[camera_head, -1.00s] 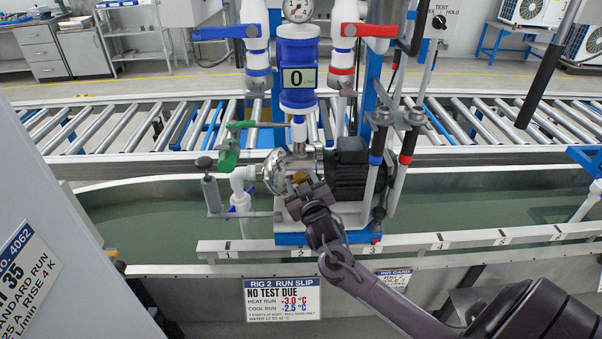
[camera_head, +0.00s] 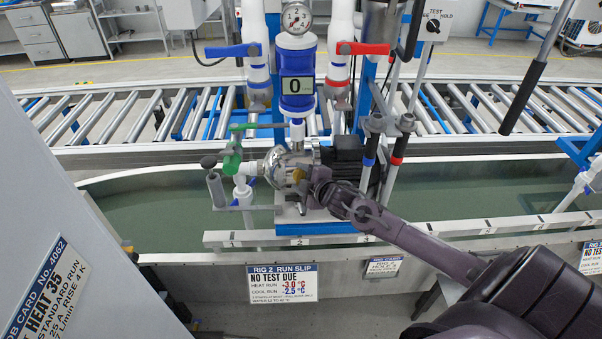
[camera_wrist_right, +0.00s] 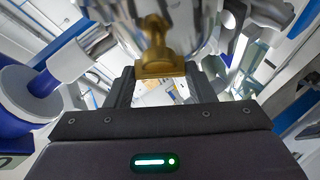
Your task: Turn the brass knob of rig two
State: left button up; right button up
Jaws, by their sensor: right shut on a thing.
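The brass knob (camera_head: 299,175) sits low on the front of the silver pump (camera_head: 290,162) of rig two. My right gripper (camera_head: 309,181) is at it, with the arm coming in from the lower right. In the right wrist view the brass knob (camera_wrist_right: 157,60) lies between the two dark fingers of my right gripper (camera_wrist_right: 160,80), which is shut on it. The knob's far end blurs into the shiny pump body. The rig's display (camera_head: 297,86) reads 0. My left gripper is not in view.
A green-handled valve (camera_head: 233,155) stands left of the pump. Blue (camera_head: 232,50) and red (camera_head: 362,48) lever handles sit above. A water trough (camera_head: 140,200) and its numbered rail (camera_head: 470,229) run below. A run slip (camera_head: 283,283) reads "NO TEST DUE".

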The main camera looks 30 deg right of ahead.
jog(key=shift+r+n+g+p, duration=0.1)
jog(key=shift+n+g+p, duration=0.4)
jog(key=shift+n, duration=0.7)
jog(key=o, duration=1)
jog(key=shift+b+v, duration=0.35)
jog(key=shift+v, duration=3.45)
jog(key=shift+d, duration=0.1)
